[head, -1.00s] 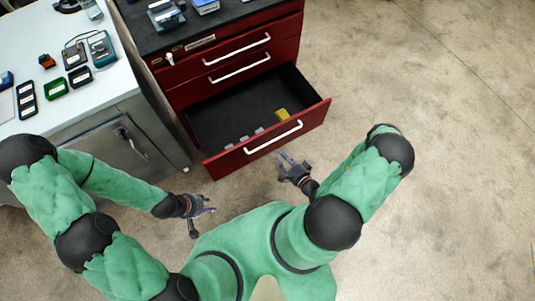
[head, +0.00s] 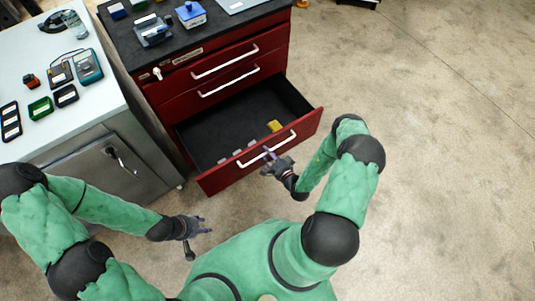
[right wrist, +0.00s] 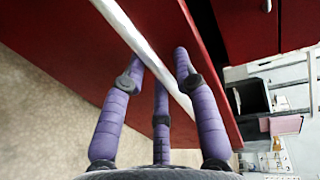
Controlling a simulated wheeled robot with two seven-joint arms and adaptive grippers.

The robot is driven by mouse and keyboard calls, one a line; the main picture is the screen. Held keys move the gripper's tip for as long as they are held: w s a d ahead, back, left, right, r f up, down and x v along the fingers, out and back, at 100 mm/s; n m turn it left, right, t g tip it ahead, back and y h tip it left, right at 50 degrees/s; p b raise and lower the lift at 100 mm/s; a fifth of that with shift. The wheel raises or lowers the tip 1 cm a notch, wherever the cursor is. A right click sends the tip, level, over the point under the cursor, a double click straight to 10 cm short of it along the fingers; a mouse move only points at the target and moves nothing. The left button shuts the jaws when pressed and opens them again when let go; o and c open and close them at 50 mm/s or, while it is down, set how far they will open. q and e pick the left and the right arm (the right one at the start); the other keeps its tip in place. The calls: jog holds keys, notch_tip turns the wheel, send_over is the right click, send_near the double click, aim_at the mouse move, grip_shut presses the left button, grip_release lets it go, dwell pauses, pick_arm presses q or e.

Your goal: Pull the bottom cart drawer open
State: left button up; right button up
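The red cart's bottom drawer (head: 216,179) stands pulled out, with its dark interior showing in the head view. Its white bar handle (head: 250,158) runs along the front; it also crosses the right wrist view (right wrist: 125,27). My right gripper (head: 269,155) is at the right part of this handle. In the right wrist view its purple fingers (right wrist: 158,65) are spread, with the handle passing between them; I cannot tell whether they touch it. My left gripper (head: 207,224) is open and empty, left of and below the drawer.
Several small items, one yellow (head: 274,126), lie in the drawer. Two upper drawers with white handles (head: 225,62) are shut. A grey bench (head: 95,110) with tools stands at left. The floor (head: 430,170) at right is clear.

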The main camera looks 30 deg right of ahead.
jog(key=shift+w, duration=0.2)
grip_shut()
jog(key=x, duration=0.3)
jog(key=shift+w+a+r, duration=0.1)
jog(key=shift+w+r, duration=0.15)
jog(key=shift+w, duration=0.05)
grip_release()
jog(key=shift+s, duration=0.1)
